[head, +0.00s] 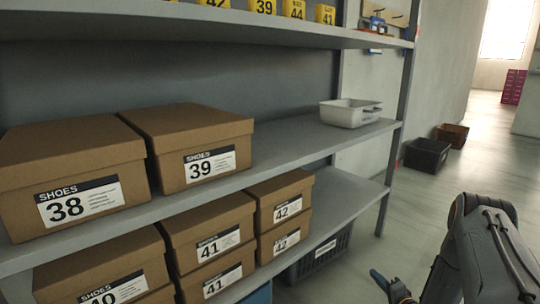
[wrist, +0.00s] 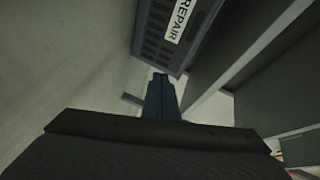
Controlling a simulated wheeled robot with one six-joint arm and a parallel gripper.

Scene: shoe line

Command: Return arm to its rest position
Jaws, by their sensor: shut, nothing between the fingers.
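My gripper (wrist: 160,82) shows in the wrist view with its two fingers together and nothing between them. It points toward the floor area beside a dark crate (wrist: 182,50) with a white "REPAIR" label. In the head view, part of my arm (head: 478,255) is at the lower right, in front of the shelf's right end and apart from it. A blue fingertip shows low in that view near the bottom edge.
A grey shelf (head: 290,145) holds shoe boxes marked 38 (head: 75,175) and 39 (head: 195,145), with smaller boxes below. A white tray (head: 349,113) sits at its right end. Dark (head: 427,155) and brown (head: 453,134) crates stand on the floor behind.

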